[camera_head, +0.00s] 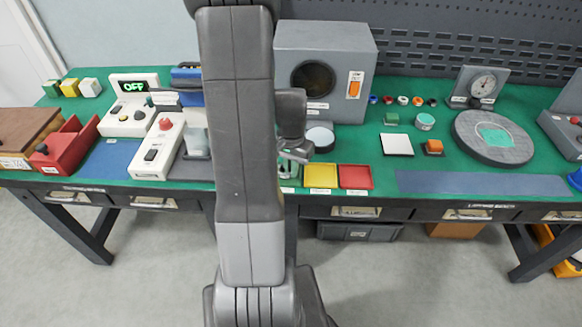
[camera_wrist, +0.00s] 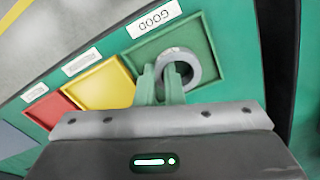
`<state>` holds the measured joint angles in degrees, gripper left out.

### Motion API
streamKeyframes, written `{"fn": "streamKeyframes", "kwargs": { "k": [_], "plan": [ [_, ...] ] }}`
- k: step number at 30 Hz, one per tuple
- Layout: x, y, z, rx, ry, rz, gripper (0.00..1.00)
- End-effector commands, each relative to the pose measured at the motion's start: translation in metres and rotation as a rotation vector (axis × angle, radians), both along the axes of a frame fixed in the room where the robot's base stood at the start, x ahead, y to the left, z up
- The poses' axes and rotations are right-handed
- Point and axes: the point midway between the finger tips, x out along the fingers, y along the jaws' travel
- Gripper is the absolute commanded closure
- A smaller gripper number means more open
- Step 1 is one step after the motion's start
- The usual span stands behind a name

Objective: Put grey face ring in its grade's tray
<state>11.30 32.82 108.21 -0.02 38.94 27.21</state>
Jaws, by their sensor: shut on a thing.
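The grey face ring (camera_wrist: 192,67) is in the wrist view, over the inside of the green tray (camera_wrist: 213,37) whose label (camera_wrist: 154,18) reads GOOD. My gripper (camera_wrist: 165,88) is shut on the near left part of the ring. I cannot tell whether the ring touches the tray floor. The yellow tray (camera_wrist: 100,84) and the red tray (camera_wrist: 45,110) lie to its left and look empty. In the head view my gripper (camera_head: 294,160) is low at the bench front, left of the yellow tray (camera_head: 320,176) and red tray (camera_head: 355,177). There, my arm hides most of the green tray and the ring.
A grey box with a round opening (camera_head: 330,75) stands behind my gripper, with a round white-topped piece (camera_head: 319,137) before it. A white square plate (camera_head: 397,144) and a dark round plate (camera_head: 490,150) are to the right. A blue strip (camera_head: 480,183) lies along the front edge.

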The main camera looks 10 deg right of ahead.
Motion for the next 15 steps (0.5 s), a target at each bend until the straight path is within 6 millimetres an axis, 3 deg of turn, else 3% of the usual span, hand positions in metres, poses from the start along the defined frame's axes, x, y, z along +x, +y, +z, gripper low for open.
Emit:
{"fn": "streamKeyframes", "kwargs": {
  "k": [7,8,9,15],
  "plan": [
    [0.0,0.0,-0.0049,0.0,0.0,0.0,1.0],
    [0.0,0.0,-0.0032,0.0,0.0,0.0,0.86],
    [0.0,0.0,-0.0029,0.0,0.0,0.0,0.83],
    [-0.0001,0.0001,-0.0028,0.0,0.0,0.0,0.83]
  ]
}}
